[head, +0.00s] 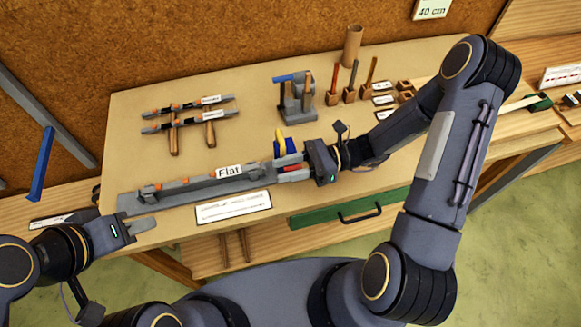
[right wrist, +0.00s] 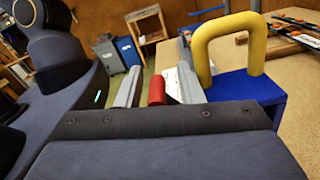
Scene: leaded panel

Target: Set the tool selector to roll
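A long grey tool bed (head: 170,196) lies along the front of the bench, with a white sign reading "Flat" (head: 229,171) on it. A red cylindrical piece (head: 291,168), perhaps the selector knob, sits at its right end. My right gripper (head: 291,168) reaches it from the right; in the right wrist view its two grey fingers (right wrist: 160,88) stand either side of the red piece (right wrist: 157,90), with gaps showing. A blue block (head: 287,149) with a yellow handle (right wrist: 228,42) is just behind. My left gripper (head: 145,225) is at the bench's front left, empty; its finger gap is unclear.
Two orange-tipped grey bars (head: 188,113) with wooden handles lie at the back left. A grey stand with a blue lever (head: 290,88) and several upright tools (head: 352,78) stand behind.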

